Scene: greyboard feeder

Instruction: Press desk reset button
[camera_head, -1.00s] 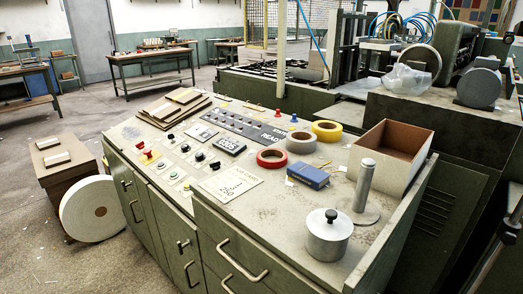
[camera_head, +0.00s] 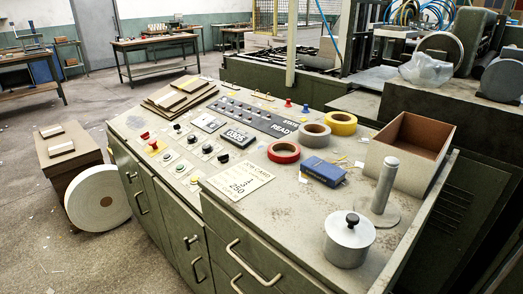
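The green-grey control desk (camera_head: 300,205) fills the middle of the head view. Its sloped panel on the left side carries several small buttons and knobs, among them a red one (camera_head: 145,136) on a yellow base, black knobs (camera_head: 177,127) and pale square-mounted buttons (camera_head: 181,168). I cannot tell which one is the reset button; the labels are too small to read. A dark counter display (camera_head: 238,137) sits right of the buttons, with a grey strip reading READY (camera_head: 282,128) behind it. Neither gripper is in view.
On the desk top are tape rolls (camera_head: 284,152), a blue box (camera_head: 324,171), an open carton (camera_head: 400,178), an upright metal post (camera_head: 384,185) and a lidded pot (camera_head: 349,240). A large white roll (camera_head: 97,198) stands on the floor at left.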

